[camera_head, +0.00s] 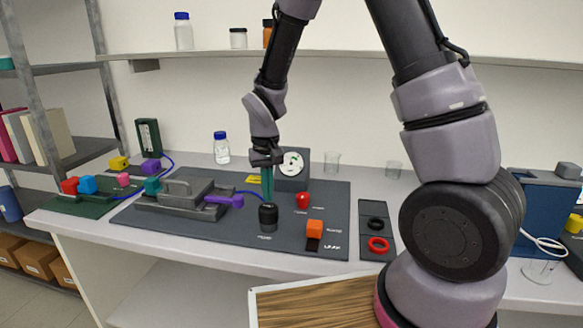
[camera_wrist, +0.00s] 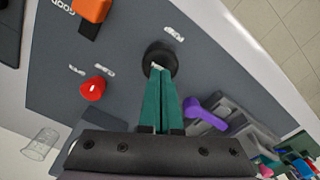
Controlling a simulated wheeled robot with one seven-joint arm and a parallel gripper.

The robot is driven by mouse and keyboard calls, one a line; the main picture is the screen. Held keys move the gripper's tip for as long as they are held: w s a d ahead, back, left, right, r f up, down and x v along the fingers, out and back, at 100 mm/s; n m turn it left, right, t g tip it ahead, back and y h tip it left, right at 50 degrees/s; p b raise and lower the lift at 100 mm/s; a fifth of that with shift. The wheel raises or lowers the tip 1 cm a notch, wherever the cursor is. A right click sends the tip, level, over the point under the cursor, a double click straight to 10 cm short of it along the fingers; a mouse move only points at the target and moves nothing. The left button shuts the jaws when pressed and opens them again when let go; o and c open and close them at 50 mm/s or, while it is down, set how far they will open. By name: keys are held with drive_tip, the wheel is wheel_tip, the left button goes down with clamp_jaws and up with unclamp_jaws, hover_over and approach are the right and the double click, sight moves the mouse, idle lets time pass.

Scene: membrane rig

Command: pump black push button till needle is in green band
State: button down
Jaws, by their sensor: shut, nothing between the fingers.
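The black push button (camera_head: 268,216) stands on the dark grey rig mat, and it also shows in the wrist view (camera_wrist: 160,56). My gripper (camera_head: 268,200) has its green fingers together and points down at the button's top. In the wrist view the fingertips (camera_wrist: 158,68) overlap the button's top; I cannot tell whether they touch it. The round gauge (camera_head: 292,164) has a white face on a grey box behind my gripper. A green patch shows on its face, but the needle is too small to read.
A red knob (camera_head: 302,200) and an orange block (camera_head: 315,228) are right of the button. A purple lever (camera_head: 224,201) and grey clamp body (camera_head: 182,193) are left. Black and red rings (camera_head: 378,245) lie on a tray at the right. Glass beakers (camera_head: 332,161) stand behind.

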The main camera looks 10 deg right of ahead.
sight(268, 206)
drive_tip(key=shift+f, duration=0.1)
idle(0.3)
drive_tip(key=shift+f, duration=2)
drive_tip(key=shift+r, duration=2.1)
drive_tip(key=shift+r, duration=0.15)
drive_tip(key=s+d+r+m+t+y, duration=0.1)
drive_tip(key=d+r+m+t, duration=0.1)
drive_tip(key=d+r, duration=0.5)
drive_tip(key=s+d+r+m+t+y, duration=0.15)
drive_tip(key=d+r, duration=0.25)
drive_tip(key=r, duration=0.8)
drive_tip(key=s+d+r+m+t, duration=0.2)
drive_tip(key=s+d+r+t, duration=0.1)
drive_tip(key=s+d+r, duration=0.4)
drive_tip(key=s+r, duration=0.3)
drive_tip(key=s, duration=0.1)
drive_tip(key=shift+s+t, duration=0.2)
drive_tip(key=shift+t, duration=0.15)
